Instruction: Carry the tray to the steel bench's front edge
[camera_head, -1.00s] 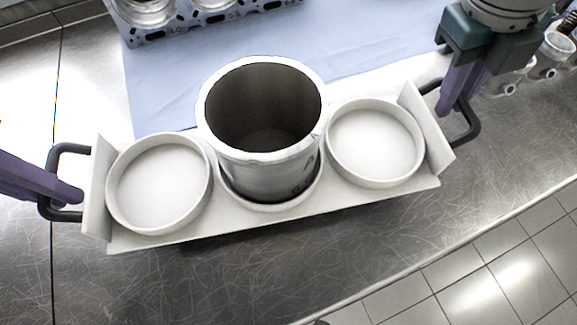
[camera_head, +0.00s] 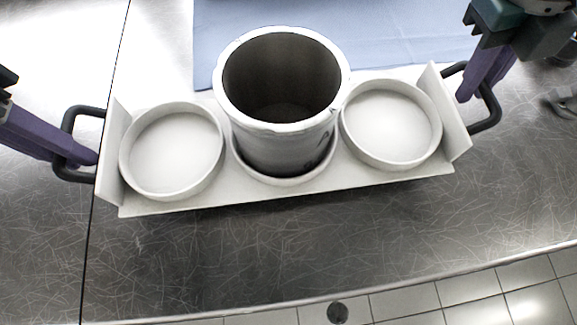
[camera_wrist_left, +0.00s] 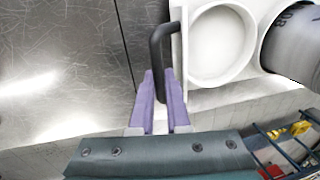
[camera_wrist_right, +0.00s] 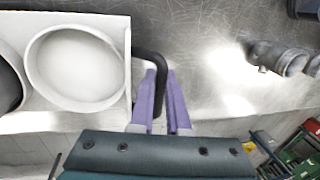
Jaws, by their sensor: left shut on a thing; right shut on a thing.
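The white tray (camera_head: 400,182) has two shallow round cups and a metal cylinder sleeve (camera_head: 283,150) standing upright in its middle ring. The left cup (camera_head: 172,155) and the right cup (camera_head: 392,125) look empty. My left gripper (camera_head: 85,158) is shut on the tray's black left handle (camera_head: 72,125); the left wrist view shows the purple fingers (camera_wrist_left: 158,95) around it. My right gripper (camera_head: 468,95) is shut on the black right handle (camera_head: 492,108), as the right wrist view (camera_wrist_right: 160,90) also shows. The tray is over the steel bench (camera_head: 270,255), with a dark shadow below its front.
The bench's front edge (camera_head: 400,282) runs along the bottom, with floor tiles (camera_head: 470,300) beyond. Bare steel lies between tray and edge. A blue mat (camera_head: 400,40) lies behind the tray. Metal piston-like parts (camera_wrist_right: 280,58) lie to the right.

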